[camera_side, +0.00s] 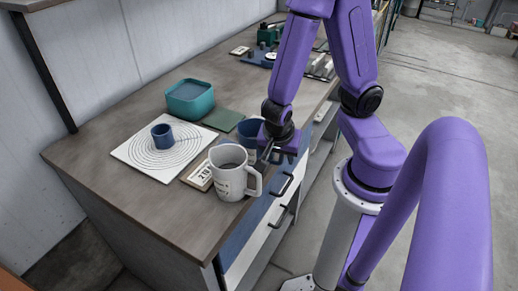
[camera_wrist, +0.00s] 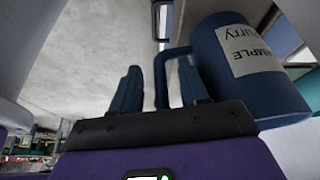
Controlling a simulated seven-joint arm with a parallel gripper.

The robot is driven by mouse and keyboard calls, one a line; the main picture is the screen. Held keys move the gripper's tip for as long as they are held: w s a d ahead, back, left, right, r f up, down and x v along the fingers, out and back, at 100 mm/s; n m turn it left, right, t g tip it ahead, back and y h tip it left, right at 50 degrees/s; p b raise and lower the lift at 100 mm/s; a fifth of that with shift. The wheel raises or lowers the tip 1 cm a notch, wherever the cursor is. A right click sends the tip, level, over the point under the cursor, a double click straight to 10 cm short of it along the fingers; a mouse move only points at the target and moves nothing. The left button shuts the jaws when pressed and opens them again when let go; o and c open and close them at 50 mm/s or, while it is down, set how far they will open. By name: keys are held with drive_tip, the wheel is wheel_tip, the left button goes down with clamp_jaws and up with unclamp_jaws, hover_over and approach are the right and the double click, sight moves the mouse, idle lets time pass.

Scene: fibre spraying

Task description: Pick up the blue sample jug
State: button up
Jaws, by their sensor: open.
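The blue sample jug (camera_wrist: 250,70) fills the upper right of the wrist view. It has a pale label, and its handle (camera_wrist: 161,80) points left. My gripper (camera_wrist: 160,88) has its fingers apart, and the handle shows between them in that view. I cannot tell whether either finger touches it. In the side view the jug (camera_side: 247,131) stands near the bench's right edge, partly hidden behind the white mug and my gripper (camera_side: 270,152), which is low beside it.
A large white mug (camera_side: 229,178) stands just in front of the jug, by a small sign (camera_side: 197,174). A small blue cup (camera_side: 162,135) sits on a white board with rings (camera_side: 140,157). A teal tub (camera_side: 190,100) and green mat (camera_side: 222,119) lie behind. The bench's front left (camera_side: 110,185) is clear.

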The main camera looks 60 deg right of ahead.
clamp_jaws()
idle(1.4)
